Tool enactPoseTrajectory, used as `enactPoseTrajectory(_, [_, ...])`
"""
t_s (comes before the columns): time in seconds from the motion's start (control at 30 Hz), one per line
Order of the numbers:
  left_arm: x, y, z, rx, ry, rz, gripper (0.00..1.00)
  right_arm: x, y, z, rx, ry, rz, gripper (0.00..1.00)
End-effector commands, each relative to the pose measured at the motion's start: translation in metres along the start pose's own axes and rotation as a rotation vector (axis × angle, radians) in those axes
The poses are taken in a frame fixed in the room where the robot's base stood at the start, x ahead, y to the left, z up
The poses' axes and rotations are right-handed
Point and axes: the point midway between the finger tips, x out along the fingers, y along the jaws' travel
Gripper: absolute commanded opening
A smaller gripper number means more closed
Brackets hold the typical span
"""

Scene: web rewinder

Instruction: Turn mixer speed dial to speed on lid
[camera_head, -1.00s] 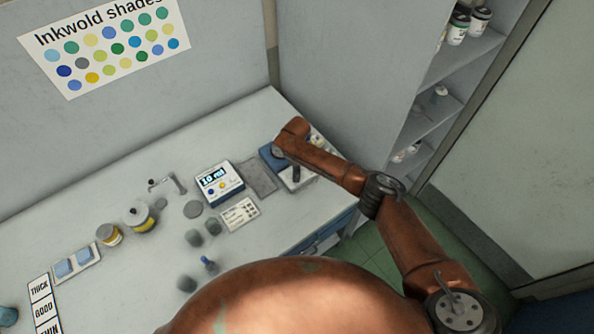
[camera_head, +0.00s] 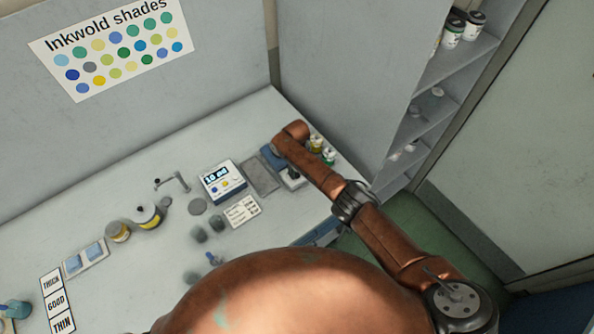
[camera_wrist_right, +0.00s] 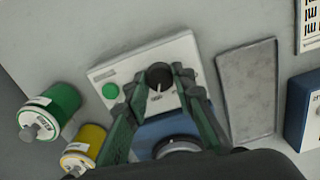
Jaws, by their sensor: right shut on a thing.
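The mixer (camera_wrist_right: 113,73) has a white base with a green round button (camera_wrist_right: 110,91) and a blue part. Its black speed dial (camera_wrist_right: 159,75) has a white pointer line, with tiny markings I cannot read. My right gripper (camera_wrist_right: 171,80) is shut on the dial, one green finger on each side. In the head view my right gripper (camera_head: 291,172) is small and dark at the mixer's white base, below the arm. A green jar (camera_wrist_right: 60,105) and a yellow jar (camera_wrist_right: 86,144) stand left of the mixer, their labels unreadable. My left gripper is not in view.
A grey tray (camera_head: 262,175) lies beside the mixer. A blue-and-white "10 ml" device (camera_head: 221,181) and a printed card (camera_head: 242,211) are farther left. A wall panel (camera_head: 340,85) stands behind the mixer. Several cups and tins spread along the bench.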

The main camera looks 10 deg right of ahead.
Motion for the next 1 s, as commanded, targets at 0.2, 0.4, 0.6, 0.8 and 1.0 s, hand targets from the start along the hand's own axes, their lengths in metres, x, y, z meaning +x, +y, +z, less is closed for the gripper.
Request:
enactPoseTrajectory(0.2, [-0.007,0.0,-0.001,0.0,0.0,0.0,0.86,-0.001,-0.002,0.0,0.204,0.001,-0.003,0.0])
enactPoseTrajectory(0.4, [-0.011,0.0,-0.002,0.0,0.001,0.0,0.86,-0.001,-0.001,-0.001,0.383,0.001,-0.003,0.0])
enactPoseTrajectory(0.6, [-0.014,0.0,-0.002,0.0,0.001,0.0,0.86,-0.001,-0.002,-0.001,0.529,0.002,-0.003,0.0])
enactPoseTrajectory(0.8, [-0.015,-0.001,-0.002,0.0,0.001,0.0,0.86,-0.001,-0.001,-0.001,0.629,0.002,-0.002,0.0])
enactPoseTrajectory(1.0, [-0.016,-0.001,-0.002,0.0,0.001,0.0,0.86,-0.001,-0.001,-0.001,0.682,0.003,-0.002,0.0])
